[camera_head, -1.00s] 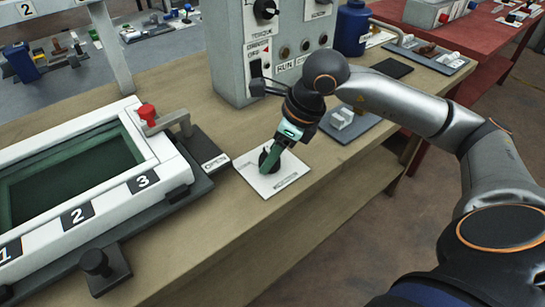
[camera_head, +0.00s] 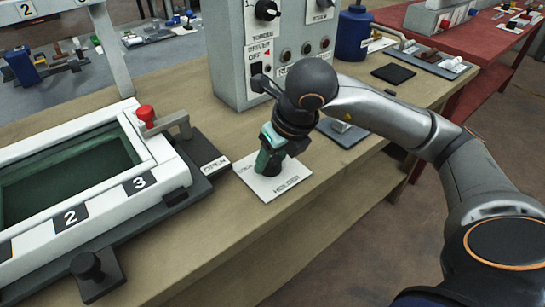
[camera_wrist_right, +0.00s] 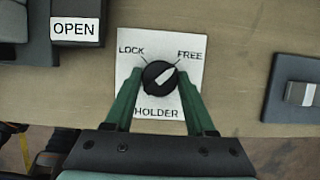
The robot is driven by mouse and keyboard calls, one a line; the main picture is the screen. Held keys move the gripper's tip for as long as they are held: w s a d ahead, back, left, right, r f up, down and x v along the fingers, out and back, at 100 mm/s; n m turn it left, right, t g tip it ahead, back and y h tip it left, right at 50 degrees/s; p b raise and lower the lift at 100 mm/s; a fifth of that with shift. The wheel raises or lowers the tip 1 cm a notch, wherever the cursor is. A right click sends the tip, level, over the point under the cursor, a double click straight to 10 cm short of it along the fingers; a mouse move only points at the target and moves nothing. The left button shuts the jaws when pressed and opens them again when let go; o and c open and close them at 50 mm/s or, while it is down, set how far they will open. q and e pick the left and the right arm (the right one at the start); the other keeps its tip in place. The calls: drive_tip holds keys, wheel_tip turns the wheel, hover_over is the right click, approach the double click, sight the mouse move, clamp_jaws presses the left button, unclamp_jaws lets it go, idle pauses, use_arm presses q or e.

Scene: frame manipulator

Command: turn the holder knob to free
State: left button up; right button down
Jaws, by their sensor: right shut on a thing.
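The holder knob (camera_wrist_right: 160,77) is round and black with a white pointer mark. It sits on a white plate (camera_wrist_right: 158,45) printed LOCK at the upper left, FREE at the upper right and HOLDER below. The white mark slants up and right, toward FREE. My right gripper (camera_wrist_right: 159,80) has its green fingers on both sides of the knob and is shut on it. In the head view the right gripper (camera_head: 268,163) points down over the plate (camera_head: 290,185) and mostly hides the knob. My left gripper is in neither current view.
A white frame (camera_head: 110,190) with a red-topped clamp (camera_head: 146,114) stands left of the plate, beside an OPEN label (camera_head: 214,166). A grey control box (camera_head: 232,60) stands behind. Bare wooden bench (camera_head: 225,235) lies in front.

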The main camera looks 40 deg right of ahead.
idle(0.3)
drive_tip(key=shift+c, duration=1.1)
unclamp_jaws()
drive_tip(key=p+v, duration=0.2)
drive_tip(key=v, duration=1)
drive_tip(key=shift+r+p, duration=0.3)
drive_tip(key=shift+s, duration=0.1)
